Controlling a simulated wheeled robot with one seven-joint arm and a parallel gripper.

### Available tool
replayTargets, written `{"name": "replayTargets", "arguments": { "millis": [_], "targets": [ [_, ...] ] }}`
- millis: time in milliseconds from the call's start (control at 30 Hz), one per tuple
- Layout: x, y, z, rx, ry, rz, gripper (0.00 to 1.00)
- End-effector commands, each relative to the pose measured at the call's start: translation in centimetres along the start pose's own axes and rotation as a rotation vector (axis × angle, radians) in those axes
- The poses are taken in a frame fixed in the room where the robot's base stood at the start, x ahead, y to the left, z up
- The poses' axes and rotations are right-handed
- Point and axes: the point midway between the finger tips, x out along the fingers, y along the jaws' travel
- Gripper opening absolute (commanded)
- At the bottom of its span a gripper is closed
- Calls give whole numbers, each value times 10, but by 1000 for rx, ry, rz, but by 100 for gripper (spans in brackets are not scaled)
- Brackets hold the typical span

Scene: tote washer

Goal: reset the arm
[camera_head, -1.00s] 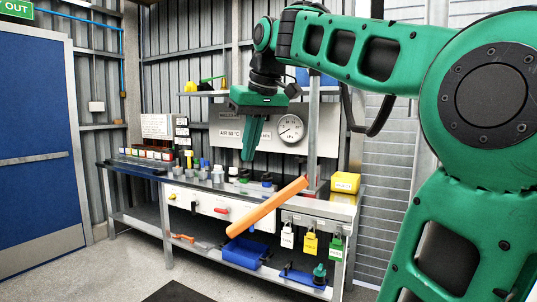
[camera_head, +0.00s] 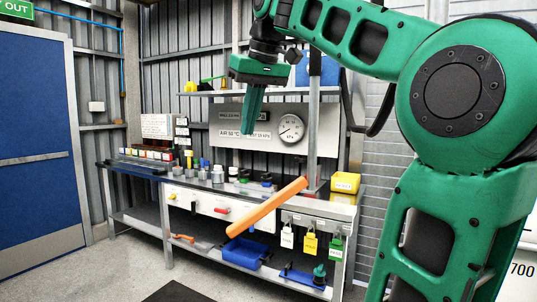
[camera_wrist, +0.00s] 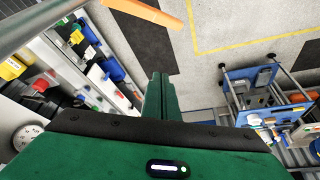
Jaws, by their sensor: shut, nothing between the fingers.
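My gripper (camera_head: 249,131) is green and points down in the head view, in front of the shelf and the white gauge panel. Its two fingers are together with nothing between them. In the wrist view the shut fingers (camera_wrist: 160,88) reach out over the grey floor. My green arm fills the right side of the head view.
A workbench (camera_head: 150,172) holds several small items. An orange bar (camera_head: 266,206) slants out at its front. Padlocks (camera_head: 310,244) hang at its right end, below a yellow bin (camera_head: 345,182). A gauge (camera_head: 291,128) is on the panel. The floor (camera_head: 110,272) is clear at front left.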

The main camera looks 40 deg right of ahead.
Motion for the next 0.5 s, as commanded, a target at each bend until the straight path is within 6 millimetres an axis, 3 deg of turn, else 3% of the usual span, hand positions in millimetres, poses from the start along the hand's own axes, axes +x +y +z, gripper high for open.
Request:
{"name": "replayTargets", "arguments": {
  "millis": [367, 500],
  "targets": [
    [1, 0, 0, -1, 0, -1, 0],
    [19, -7, 2, -6, -3, -11, 0]
  ]
}}
